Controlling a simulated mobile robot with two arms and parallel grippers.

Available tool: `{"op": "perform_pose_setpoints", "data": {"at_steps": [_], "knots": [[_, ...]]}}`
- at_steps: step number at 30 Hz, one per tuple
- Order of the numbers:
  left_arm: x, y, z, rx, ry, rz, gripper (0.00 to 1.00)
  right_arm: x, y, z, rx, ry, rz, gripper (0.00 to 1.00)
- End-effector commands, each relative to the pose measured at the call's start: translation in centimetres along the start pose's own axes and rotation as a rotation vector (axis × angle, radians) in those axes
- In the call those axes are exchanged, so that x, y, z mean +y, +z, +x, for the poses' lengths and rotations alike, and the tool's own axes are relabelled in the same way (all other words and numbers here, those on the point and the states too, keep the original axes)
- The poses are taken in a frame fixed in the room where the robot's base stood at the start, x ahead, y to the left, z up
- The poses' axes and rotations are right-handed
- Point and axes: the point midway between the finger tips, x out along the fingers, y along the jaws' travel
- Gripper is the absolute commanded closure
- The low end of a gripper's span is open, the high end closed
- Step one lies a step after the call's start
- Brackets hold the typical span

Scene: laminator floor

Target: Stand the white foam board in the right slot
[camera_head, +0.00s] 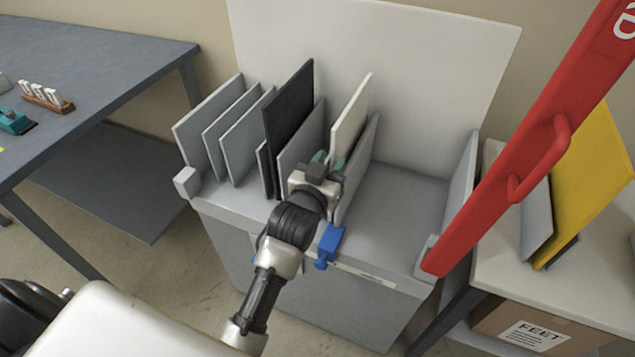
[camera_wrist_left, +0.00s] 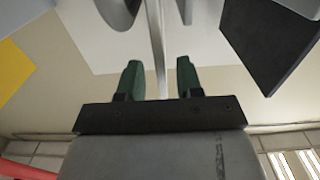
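The white foam board (camera_head: 351,112) stands nearly upright between grey dividers in the right-of-centre slot of the grey rack (camera_head: 400,205). My left gripper (camera_head: 328,160) is at the near edge of the board, low down between the dividers. In the left wrist view its green fingertips (camera_wrist_left: 158,78) are apart, with the thin edge of the board (camera_wrist_left: 156,35) between them and a gap on each side. The board's lower edge is hidden by the gripper and a divider. My right gripper is not in view.
A black board (camera_head: 290,105) stands left of the gripper among grey dividers (camera_head: 238,125). A blue clip-like piece (camera_head: 329,245) is on the rack's front edge. A long red piece with a handle (camera_head: 530,140) crosses the right side. A yellow board (camera_head: 590,190) stands beyond it.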

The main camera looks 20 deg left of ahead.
Motion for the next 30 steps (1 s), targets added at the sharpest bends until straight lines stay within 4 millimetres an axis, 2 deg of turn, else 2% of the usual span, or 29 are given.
{"op": "perform_pose_setpoints", "data": {"at_steps": [1,6,12,30], "knots": [[0.0,0.1,-1.3,-0.002,0.000,0.000,0.64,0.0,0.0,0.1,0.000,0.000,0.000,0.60],[0.0,0.1,-4.7,-0.001,-0.001,0.000,0.64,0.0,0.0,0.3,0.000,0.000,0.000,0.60],[0.0,0.1,-6.8,-0.001,0.000,0.001,0.64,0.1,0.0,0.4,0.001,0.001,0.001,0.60],[0.0,0.1,-7.2,-0.005,0.000,0.001,0.64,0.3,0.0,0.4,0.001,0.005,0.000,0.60]]}}
